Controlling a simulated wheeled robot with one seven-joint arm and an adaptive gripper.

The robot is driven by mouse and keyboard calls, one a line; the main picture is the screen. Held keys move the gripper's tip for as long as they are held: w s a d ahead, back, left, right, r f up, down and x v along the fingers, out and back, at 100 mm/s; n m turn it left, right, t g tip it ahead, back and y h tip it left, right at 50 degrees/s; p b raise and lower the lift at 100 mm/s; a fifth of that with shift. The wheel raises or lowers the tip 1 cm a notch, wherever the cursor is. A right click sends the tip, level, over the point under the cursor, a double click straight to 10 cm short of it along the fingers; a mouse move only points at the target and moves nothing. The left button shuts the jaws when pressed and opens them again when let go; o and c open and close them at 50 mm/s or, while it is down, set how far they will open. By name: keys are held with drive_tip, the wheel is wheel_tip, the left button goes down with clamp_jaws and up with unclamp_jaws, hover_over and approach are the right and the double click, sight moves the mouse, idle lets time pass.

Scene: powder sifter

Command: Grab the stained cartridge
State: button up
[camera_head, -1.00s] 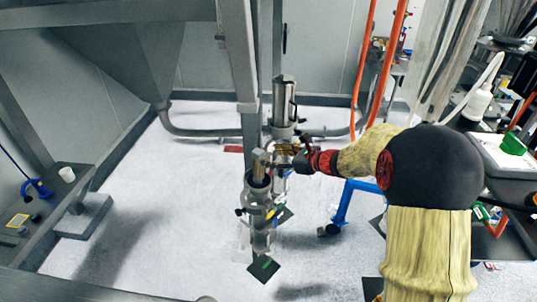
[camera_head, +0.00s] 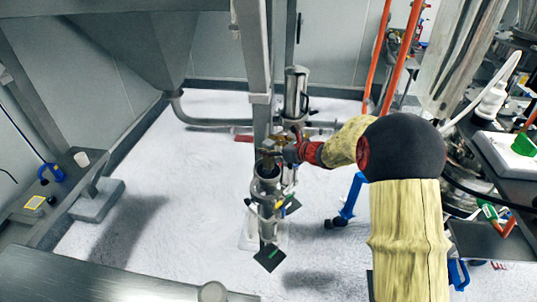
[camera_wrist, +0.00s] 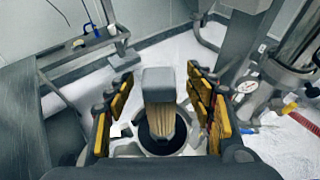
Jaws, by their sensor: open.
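The stained cartridge (camera_wrist: 160,100) stands upright in the wrist view, with a grey block-like top and a tan-brown ribbed body. Its lower end sits in the dark round opening of a metal housing (camera_wrist: 184,146). My gripper (camera_wrist: 160,88) is open, with yellow-padded fingers on both sides of the cartridge and visible gaps to it. In the head view my gripper (camera_head: 274,147) is over the open housing (camera_head: 265,180) and mostly hides the cartridge.
A grey post (camera_head: 255,60) rises close behind the housing. A taller metal cylinder (camera_head: 296,92) stands just behind my gripper. A steel surface (camera_head: 100,278) lies at the lower left. White floor (camera_head: 150,200) is open to the left of the housing.

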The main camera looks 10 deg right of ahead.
drive_tip(key=shift+s, duration=0.1)
drive_tip(key=shift+c, duration=0.2)
drive_tip(key=shift+r, duration=0.1)
drive_tip(key=c, duration=1.3)
